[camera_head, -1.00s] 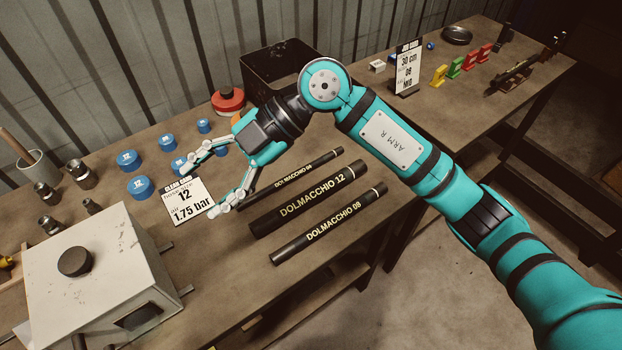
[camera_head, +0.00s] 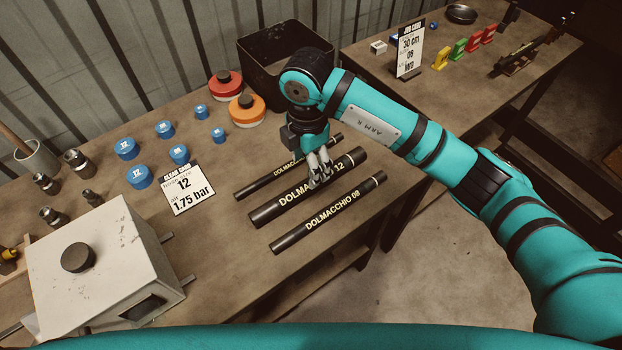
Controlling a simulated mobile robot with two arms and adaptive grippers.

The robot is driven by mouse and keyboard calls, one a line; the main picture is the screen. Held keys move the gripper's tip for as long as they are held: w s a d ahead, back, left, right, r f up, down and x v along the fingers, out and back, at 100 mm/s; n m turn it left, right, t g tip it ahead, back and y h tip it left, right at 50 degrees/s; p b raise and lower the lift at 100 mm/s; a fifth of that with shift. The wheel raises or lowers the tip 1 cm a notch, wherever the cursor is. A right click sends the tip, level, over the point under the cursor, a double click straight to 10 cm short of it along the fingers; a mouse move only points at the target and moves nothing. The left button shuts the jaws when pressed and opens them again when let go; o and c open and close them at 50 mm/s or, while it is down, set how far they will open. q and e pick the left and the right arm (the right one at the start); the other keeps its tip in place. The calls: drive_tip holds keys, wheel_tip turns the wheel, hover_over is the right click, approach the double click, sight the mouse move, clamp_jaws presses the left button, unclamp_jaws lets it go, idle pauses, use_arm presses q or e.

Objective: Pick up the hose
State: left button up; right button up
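Three black hoses lie side by side on the workbench: a thin one at the back (camera_head: 262,183), a thick "DOLMACCHIO 12" (camera_head: 268,213) in the middle, and "DOLMACCHIO 08" (camera_head: 345,208) in front. My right gripper (camera_head: 320,181) points down at the middle hose, its fingertips over the hose's printed label. The fingers look close together, and they hide part of the label and of the back hose. I cannot tell if they touch or grip the hose. My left gripper is out of view.
A clean card (camera_head: 187,189) reading 12 and 1.75 bar lies left of the hoses. Blue caps (camera_head: 140,176), red and orange discs (camera_head: 247,110) and a black bin (camera_head: 262,60) stand behind. A grey machine (camera_head: 110,260) is front left. A job card (camera_head: 409,52) stands on the far table.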

drive_tip(key=shift+f, duration=0.55)
drive_tip(key=shift+f+p, duration=0.35)
drive_tip(key=shift+p, duration=0.05)
drive_tip(key=f, duration=0.1)
drive_tip(key=f+p, duration=0.1)
drive_tip(key=f, duration=0.1)
drive_tip(key=shift+d+f+p, duration=0.3)
drive_tip(key=shift+d, duration=0.05)
drive_tip(key=shift+f, duration=0.45)
drive_tip(key=shift+a, duration=0.1)
clamp_jaws()
